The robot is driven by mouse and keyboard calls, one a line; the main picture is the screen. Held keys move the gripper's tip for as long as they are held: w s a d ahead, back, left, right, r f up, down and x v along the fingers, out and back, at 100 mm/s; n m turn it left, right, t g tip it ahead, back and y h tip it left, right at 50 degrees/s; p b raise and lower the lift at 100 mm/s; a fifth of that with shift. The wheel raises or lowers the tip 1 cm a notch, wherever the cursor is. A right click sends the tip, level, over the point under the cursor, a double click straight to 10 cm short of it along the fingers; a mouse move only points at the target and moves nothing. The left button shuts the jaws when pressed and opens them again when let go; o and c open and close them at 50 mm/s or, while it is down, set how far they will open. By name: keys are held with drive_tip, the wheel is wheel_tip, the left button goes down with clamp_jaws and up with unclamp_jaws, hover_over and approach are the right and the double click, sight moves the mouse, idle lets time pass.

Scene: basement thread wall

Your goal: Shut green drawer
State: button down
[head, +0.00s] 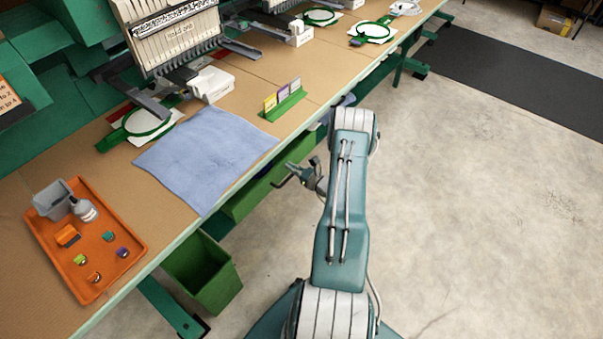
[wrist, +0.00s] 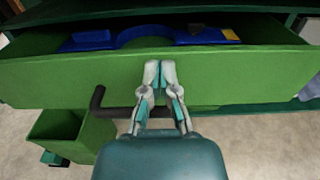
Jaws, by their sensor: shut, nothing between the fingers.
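The green drawer (wrist: 60,78) stands pulled out under the table, open at the top, with blue items (wrist: 90,41) inside. Its front fills the upper part of the wrist view. A dark bar handle (wrist: 98,103) sticks out from the front, partly hidden by my fingers. My gripper (wrist: 160,68) is shut and empty, its fingertips over the middle of the drawer front; I cannot tell whether they touch it. In the head view the drawer (head: 243,200) shows below the table edge, and my gripper (head: 292,170) is just right of it.
A green bin (head: 205,275) stands on the floor under the table; it also shows in the wrist view (wrist: 52,128). A blue cloth (head: 205,155) and an orange tray (head: 120,215) lie on the tabletop.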

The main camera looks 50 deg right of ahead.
drive_tip(key=shift+w+d+f, duration=0.1)
drive_tip(key=shift+w+d, duration=0.1)
drive_tip(key=shift+w, duration=0.3)
drive_tip(key=shift+a, duration=0.1)
drive_tip(key=shift+a, duration=0.1)
